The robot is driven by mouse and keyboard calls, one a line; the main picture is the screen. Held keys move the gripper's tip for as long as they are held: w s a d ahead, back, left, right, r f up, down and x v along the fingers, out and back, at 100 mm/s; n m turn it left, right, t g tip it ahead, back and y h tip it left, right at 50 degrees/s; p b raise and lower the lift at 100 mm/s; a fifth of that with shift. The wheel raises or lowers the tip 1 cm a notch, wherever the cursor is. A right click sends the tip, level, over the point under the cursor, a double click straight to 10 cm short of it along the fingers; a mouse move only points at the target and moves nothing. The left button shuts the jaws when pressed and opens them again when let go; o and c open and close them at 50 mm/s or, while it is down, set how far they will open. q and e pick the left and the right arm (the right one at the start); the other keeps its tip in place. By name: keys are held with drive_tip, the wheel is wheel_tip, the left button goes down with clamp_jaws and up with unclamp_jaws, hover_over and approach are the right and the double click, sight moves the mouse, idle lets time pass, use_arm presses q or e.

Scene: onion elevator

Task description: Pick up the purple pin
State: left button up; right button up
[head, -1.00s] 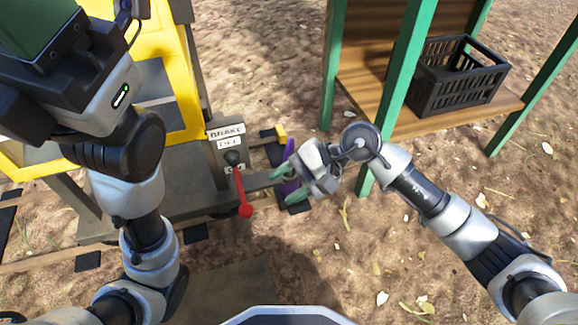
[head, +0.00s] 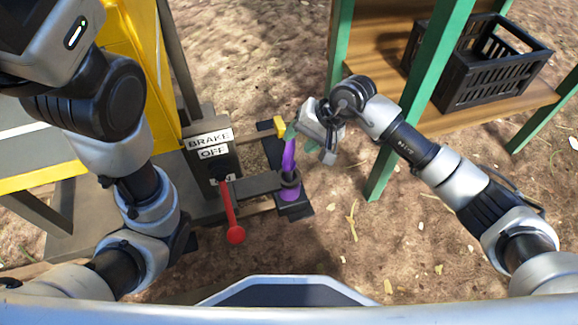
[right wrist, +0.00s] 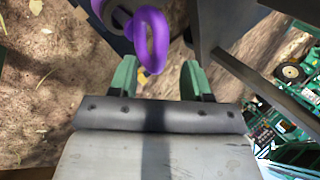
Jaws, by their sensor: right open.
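The purple pin (head: 289,160) stands upright in a dark coupling at the end of the cart's bar in the head view. In the right wrist view the pin's purple loop (right wrist: 152,38) shows at the top, ahead of the fingers and between their lines. My right gripper (right wrist: 158,80) is open, with green fingertips on either side and nothing between them. In the head view my right gripper (head: 294,136) is close by the pin's upper end; whether they touch I cannot tell. My left arm shows at the left, but its gripper fingers are out of view.
A red brake lever (head: 229,210) and a brake sign (head: 209,138) stand left of the pin. A green-posted wooden shelf (head: 480,112) with a black crate (head: 505,70) stands at the right. The yellow cart frame (head: 125,95) is at the left.

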sight(291, 146)
drive_tip(key=b+x, duration=0.2)
drive_tip(key=x, duration=0.3)
drive_tip(key=shift+c, duration=0.4)
clamp_jaws()
